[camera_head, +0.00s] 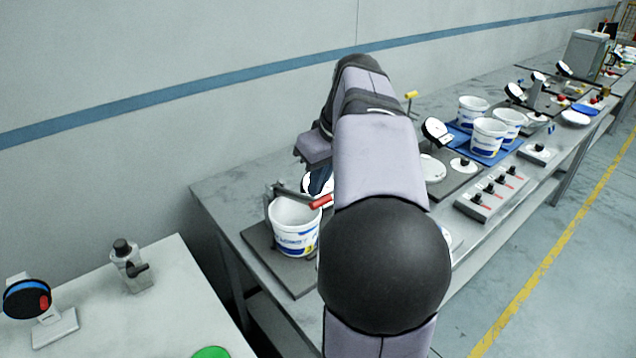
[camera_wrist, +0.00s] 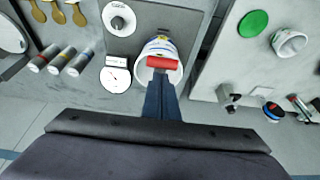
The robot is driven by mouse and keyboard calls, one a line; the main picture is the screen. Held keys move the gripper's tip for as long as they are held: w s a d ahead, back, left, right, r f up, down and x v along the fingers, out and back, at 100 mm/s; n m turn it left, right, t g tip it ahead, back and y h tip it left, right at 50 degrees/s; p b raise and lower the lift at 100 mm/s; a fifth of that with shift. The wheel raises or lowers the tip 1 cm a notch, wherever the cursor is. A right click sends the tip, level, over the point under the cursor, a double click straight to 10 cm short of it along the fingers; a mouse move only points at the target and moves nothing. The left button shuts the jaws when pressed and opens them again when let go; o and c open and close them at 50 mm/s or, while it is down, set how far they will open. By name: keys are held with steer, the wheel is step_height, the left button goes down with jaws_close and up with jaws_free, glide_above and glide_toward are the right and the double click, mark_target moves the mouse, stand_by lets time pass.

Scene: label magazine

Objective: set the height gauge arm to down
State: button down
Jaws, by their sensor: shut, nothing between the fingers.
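The height gauge arm (camera_head: 292,191) is a grey bar with a red grip (camera_head: 321,201). It reaches from a grey post (camera_head: 269,194) across the top of a white tub (camera_head: 296,238), sloping slightly in the picture. The red grip also shows in the wrist view (camera_wrist: 163,62), in front of the tub (camera_wrist: 158,46). My gripper (camera_head: 319,190) is shut and empty, its blue fingers close to the red grip. In the wrist view the fingertips (camera_wrist: 161,76) appear just at the grip's edge; I cannot tell whether they touch. My arm hides part of the gauge area.
A round white dial (camera_wrist: 115,78) stands beside the tub. Several printed tubs stand on a blue mat (camera_head: 508,151) farther along the bench, with a switch box (camera_head: 490,192) near the front edge. A separate table (camera_head: 160,310) at left holds small fixtures and a green disc (camera_head: 211,352).

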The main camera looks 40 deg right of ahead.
steer(key=shift+s, duration=0.1)
stand_by(0.3)
step_height(320, 180, down, 6)
steer(key=s+b, duration=0.2)
steer(key=b, duration=0.3)
steer(key=shift+s+r, duration=0.2)
steer(key=shift+s, duration=0.05)
steer(key=shift+r, duration=0.15)
steer(key=w+r+p, duration=0.1)
steer(key=p, duration=0.1)
steer(key=w+r+p, duration=0.1)
steer(key=r+p, duration=0.1)
steer(key=shift+r, duration=0.15)
steer(key=shift+s+d+r, duration=0.1)
steer(key=shift+s+r, duration=0.05)
steer(key=shift+r, duration=0.15)
steer(key=s+r, duration=0.5)
steer(key=r, duration=0.1)
steer(key=shift+s+r+b, duration=0.4)
steer(key=shift+b, duration=0.05)
